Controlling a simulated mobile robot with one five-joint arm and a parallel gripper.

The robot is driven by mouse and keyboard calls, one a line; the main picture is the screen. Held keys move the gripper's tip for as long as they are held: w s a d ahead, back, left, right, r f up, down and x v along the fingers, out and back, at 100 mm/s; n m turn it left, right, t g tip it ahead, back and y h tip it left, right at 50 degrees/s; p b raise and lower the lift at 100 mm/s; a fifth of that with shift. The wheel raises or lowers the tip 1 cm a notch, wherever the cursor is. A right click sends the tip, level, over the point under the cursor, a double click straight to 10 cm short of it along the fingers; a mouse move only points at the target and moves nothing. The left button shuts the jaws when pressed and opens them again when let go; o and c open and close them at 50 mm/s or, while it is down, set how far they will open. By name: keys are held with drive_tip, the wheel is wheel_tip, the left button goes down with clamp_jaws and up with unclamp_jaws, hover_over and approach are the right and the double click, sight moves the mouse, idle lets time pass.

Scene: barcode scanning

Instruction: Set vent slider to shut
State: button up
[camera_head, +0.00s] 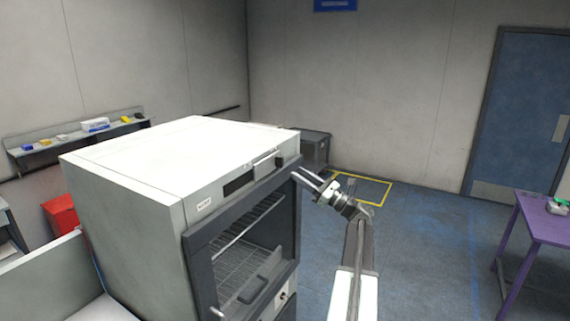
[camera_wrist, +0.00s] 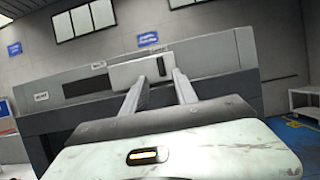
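A white oven-like cabinet (camera_head: 130,165) stands left of centre in the head view. On its upper front panel is a pale slider plate (camera_head: 264,164) with a dark knob (camera_head: 279,162) near its right end. In the wrist view the plate (camera_wrist: 135,72) is straight ahead, with the dark knob (camera_wrist: 161,66) towards its right end. My gripper (camera_head: 300,175) is in front of the panel's right end. Its fingers are apart and empty, and in the wrist view the gripper (camera_wrist: 161,76) points at the plate. Contact with the knob cannot be told.
A dark-framed glass door (camera_head: 245,250) with racks is below the panel. A dark display (camera_head: 238,183) is left of the slider. A purple table (camera_head: 535,215) stands at the right. The blue floor (camera_head: 430,240) right of my arm is clear.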

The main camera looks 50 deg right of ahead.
sight(283, 162)
drive_tip(key=p+x, duration=0.2)
drive_tip(key=x, duration=0.5)
drive_tip(key=shift+w+d+r+p, duration=0.1)
drive_tip(key=shift+d+p, duration=0.05)
drive_tip(key=shift+p, duration=0.2)
clamp_jaws()
drive_tip(key=shift+d, duration=0.1)
idle(0.8)
